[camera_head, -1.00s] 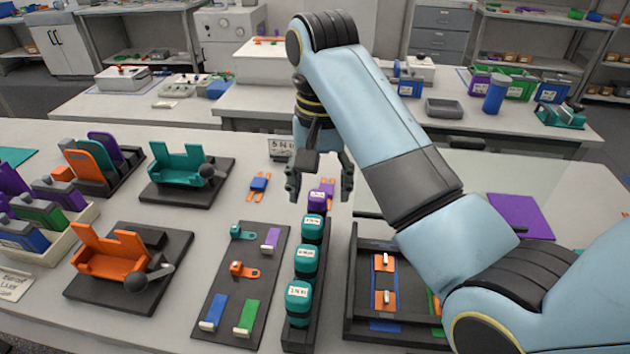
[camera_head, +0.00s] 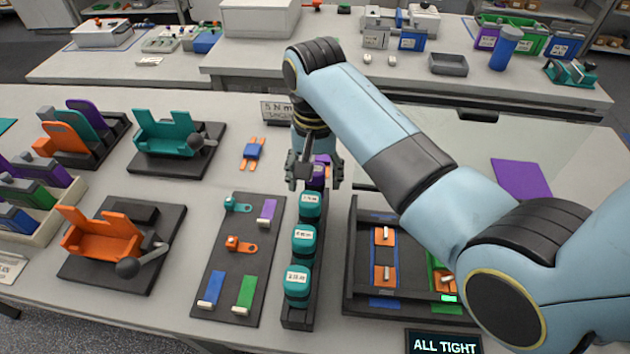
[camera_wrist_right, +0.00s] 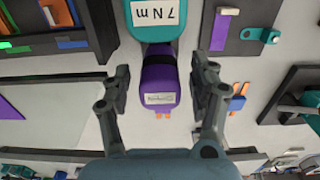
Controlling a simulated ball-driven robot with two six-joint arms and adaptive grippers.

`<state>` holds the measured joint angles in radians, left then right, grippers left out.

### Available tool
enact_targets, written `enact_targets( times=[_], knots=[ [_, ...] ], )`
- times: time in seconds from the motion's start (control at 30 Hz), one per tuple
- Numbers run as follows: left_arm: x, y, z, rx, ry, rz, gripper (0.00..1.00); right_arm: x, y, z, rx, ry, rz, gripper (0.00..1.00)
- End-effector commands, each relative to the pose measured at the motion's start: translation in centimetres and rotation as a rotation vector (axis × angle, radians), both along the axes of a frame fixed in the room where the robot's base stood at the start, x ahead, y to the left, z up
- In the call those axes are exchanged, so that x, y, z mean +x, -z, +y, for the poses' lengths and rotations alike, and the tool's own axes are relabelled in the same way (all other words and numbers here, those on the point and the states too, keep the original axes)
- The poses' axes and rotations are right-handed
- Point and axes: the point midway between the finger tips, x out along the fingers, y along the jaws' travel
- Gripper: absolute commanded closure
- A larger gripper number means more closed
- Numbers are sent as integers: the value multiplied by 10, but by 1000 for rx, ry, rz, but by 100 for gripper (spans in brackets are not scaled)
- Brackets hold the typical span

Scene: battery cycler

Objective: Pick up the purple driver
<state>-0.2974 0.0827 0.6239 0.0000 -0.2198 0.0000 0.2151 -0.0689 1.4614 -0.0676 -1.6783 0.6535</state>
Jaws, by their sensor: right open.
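The purple driver (camera_head: 316,178) stands at the far end of a dark rack, behind several teal drivers (camera_head: 302,240). My right gripper (camera_head: 314,172) is open and points down around it, one finger on each side. In the right wrist view the purple driver (camera_wrist_right: 158,88), with a white label, sits between the two spread fingers (camera_wrist_right: 162,85). Gaps show on both sides, and the fingers do not appear to touch it. My left gripper is not in view.
A teal driver labelled 7 N m (camera_wrist_right: 165,18) is right beside the purple one. A dark board with small clips (camera_head: 235,285) lies left of the rack, and a dark tray (camera_head: 352,290) lies right. A small sign (camera_head: 279,112) stands behind.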

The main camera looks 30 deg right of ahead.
Motion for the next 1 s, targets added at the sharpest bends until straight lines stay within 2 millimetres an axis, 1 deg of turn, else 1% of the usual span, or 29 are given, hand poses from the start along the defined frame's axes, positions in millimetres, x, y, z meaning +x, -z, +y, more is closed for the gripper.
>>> enact_targets(
  times=[0.03, 0.13, 0.33, 0.37, 0.8, 1.0],
  knots=[
    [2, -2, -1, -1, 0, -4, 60, 0, 5, 0, -1, 0, 2, 39],
    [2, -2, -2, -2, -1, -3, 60, 0, 12, 0, -1, 1, 1, 39],
    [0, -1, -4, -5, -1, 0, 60, 0, 13, 0, -1, 1, -1, 39],
    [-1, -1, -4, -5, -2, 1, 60, 0, 13, 0, -1, 1, -1, 42],
    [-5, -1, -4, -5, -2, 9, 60, 0, 12, 0, 0, 0, -1, 99],
    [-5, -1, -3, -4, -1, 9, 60, 1, 12, 0, 0, 0, -2, 100]
  ],
)
